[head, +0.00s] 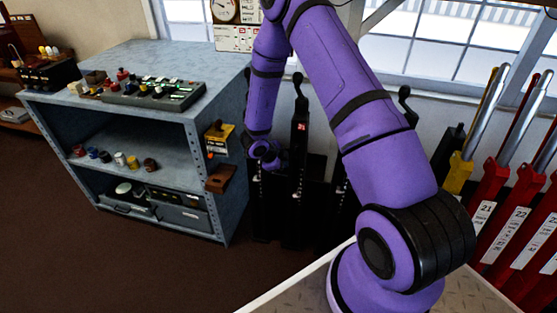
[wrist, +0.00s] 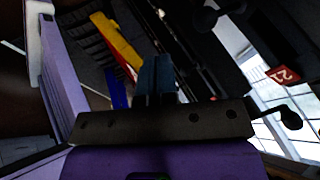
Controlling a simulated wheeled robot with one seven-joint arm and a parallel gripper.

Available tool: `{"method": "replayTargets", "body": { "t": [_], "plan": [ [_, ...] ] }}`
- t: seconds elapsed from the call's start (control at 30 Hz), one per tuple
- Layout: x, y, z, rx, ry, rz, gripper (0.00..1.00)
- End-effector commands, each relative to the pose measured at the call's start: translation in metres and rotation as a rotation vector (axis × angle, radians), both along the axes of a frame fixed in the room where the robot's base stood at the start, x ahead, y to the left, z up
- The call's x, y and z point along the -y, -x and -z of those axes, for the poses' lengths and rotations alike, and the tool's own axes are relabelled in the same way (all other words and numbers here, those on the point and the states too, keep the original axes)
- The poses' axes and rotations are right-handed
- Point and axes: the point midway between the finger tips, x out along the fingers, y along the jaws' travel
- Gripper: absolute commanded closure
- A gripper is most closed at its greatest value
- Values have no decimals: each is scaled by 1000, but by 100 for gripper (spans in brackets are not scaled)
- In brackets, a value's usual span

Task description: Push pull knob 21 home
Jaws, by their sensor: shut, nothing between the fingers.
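A black post with a red label 21 (head: 302,127) stands upright beside the blue-grey shelf in the head view. A dark rounded handle (head: 298,78) tops it. The red 21 label (wrist: 284,74) also shows tilted at the right of the wrist view. My gripper (head: 265,158) hangs low, just left of that post in the head view. In the wrist view my gripper (wrist: 163,82) is shut and empty, with the labelled post to its right. The pull knob itself is not clear, and I cannot tell how far out it is or whether my fingers touch anything.
The blue-grey shelf (head: 60,92) stands close on the left, with a yellow box (head: 219,138) on its side. Another black handle (head: 405,92) rises behind my arm. Red levers (head: 490,200) and a yellow one (head: 459,170) stand at the right. Brown floor (head: 60,240) is clear at front left.

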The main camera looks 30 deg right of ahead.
Motion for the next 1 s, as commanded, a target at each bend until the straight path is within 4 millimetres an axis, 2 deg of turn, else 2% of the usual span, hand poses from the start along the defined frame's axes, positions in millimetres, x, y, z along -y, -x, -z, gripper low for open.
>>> {"method": "replayTargets", "body": {
  "t": [0.23,0.53,1.0],
  "plan": [
    [28,-1,38,-2,-1,2,100],
    [54,-26,36,2,0,0,100],
    [58,-30,36,2,-1,-1,100]
  ]
}}
